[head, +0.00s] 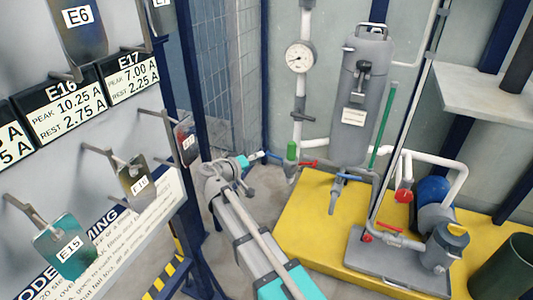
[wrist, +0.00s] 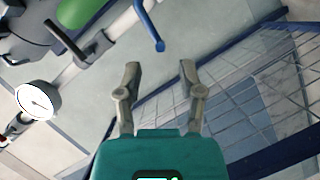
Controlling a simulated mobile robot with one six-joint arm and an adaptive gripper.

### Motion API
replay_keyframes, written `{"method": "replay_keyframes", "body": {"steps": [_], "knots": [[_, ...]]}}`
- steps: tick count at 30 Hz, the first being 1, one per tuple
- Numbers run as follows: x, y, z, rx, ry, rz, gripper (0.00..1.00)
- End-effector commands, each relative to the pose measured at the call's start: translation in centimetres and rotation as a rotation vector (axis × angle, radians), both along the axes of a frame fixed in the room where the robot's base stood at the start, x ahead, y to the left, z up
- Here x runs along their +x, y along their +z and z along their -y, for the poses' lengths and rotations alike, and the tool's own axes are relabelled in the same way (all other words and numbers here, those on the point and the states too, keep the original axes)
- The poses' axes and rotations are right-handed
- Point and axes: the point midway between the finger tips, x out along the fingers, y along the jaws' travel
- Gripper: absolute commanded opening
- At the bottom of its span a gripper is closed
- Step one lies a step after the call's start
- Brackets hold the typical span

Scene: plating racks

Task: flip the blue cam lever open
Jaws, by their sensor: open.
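The blue cam lever (wrist: 149,24) is a thin bar with a rounded tip. In the wrist view it comes in from the top edge, and its tip lies just beyond and between the fingertips of my gripper (wrist: 160,68). The fingers are apart with nothing between them, and no contact with the lever shows. In the head view my gripper (head: 251,158) is at the left end of the blue lever (head: 273,156), which points left from the pipe fitting beside a green cylinder (head: 292,150). The fingers are small and partly hidden there.
A pressure gauge (head: 300,57) sits on the white pipe above. Red handles (head: 308,163) and another blue handle (head: 349,177) are to the right, over the yellow platform (head: 300,215). A wire mesh panel (head: 212,70) stands behind. A rack with hanging plates fills the left.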

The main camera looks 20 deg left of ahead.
Motion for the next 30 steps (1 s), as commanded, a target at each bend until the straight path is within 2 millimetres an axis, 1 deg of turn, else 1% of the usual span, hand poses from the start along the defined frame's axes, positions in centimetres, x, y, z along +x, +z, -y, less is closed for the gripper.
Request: {"method": "replay_keyframes", "body": {"steps": [5, 8, 15, 21, 24, 30], "knots": [[0.7, -0.3, 0.2, 0.001, 0.003, 0.000, 0.50], [1.5, -0.5, 0.5, 0.001, 0.003, 0.000, 0.50], [4.0, -1.1, 1.6, 0.000, 0.003, -0.001, 0.50], [5.8, -1.5, 2.4, -0.001, 0.004, -0.001, 0.50], [6.2, -1.6, 2.6, 0.000, 0.005, -0.002, 0.50], [6.5, -1.6, 2.7, -0.001, 0.007, -0.001, 0.50]]}}
